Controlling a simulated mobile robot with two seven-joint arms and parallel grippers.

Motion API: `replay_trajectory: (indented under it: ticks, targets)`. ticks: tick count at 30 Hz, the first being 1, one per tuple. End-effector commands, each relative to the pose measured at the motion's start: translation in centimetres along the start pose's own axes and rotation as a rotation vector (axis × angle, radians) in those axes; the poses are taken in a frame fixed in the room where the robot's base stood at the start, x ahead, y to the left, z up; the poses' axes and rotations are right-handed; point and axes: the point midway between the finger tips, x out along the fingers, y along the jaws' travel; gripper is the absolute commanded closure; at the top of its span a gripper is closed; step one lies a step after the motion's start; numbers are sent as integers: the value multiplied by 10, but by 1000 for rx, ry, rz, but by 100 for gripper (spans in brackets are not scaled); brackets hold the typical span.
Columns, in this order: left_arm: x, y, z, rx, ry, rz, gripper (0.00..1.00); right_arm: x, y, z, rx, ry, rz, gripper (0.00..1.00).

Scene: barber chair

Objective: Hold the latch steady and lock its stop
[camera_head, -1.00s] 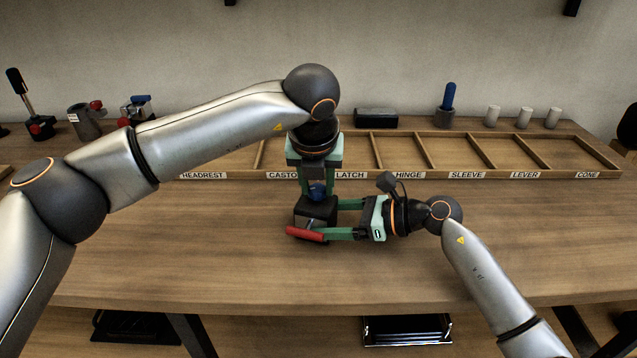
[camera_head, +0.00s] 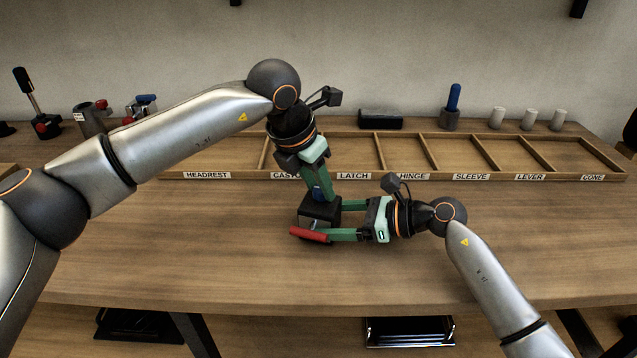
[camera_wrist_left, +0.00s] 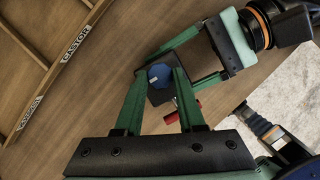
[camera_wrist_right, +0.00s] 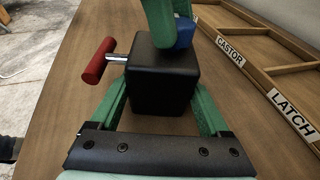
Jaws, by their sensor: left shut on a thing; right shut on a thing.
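The latch is a black block (camera_head: 318,212) on the table with a red handle (camera_head: 309,234) on a metal rod at its front, and a blue knob (camera_head: 318,193) on top. In the right wrist view the black block (camera_wrist_right: 163,72) sits between the fingers of my right gripper (camera_head: 335,220), which is shut on it from the right. My left gripper (camera_head: 317,188) comes from above and is shut on the blue knob, which shows between its fingers in the left wrist view (camera_wrist_left: 159,75). The red handle (camera_wrist_right: 95,61) is free of both grippers.
A wooden tray (camera_head: 455,150) with labelled compartments stands behind the latch. Along the back are a black box (camera_head: 381,119), a blue-handled piece (camera_head: 453,98) and several white cylinders (camera_head: 528,118). The table in front of the latch is clear.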

Motion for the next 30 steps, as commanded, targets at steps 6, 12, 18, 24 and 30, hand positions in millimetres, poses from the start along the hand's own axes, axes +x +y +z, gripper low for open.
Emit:
replay_trajectory:
  ticks: [6,12,18,24,30]
  targets:
    - [0,0,-1,14,1,-6,100,0,0,-2,2,4,-1,51]
    - [0,0,-1,13,2,-6,100,0,0,-2,2,4,-1,51]
    - [0,0,0,13,2,-6,48,0,0,-2,2,4,-1,51]
    - [0,0,0,13,1,-5,31,0,0,-2,2,4,-1,51]
    - [0,0,0,13,0,-5,31,0,0,-2,2,4,-1,51]
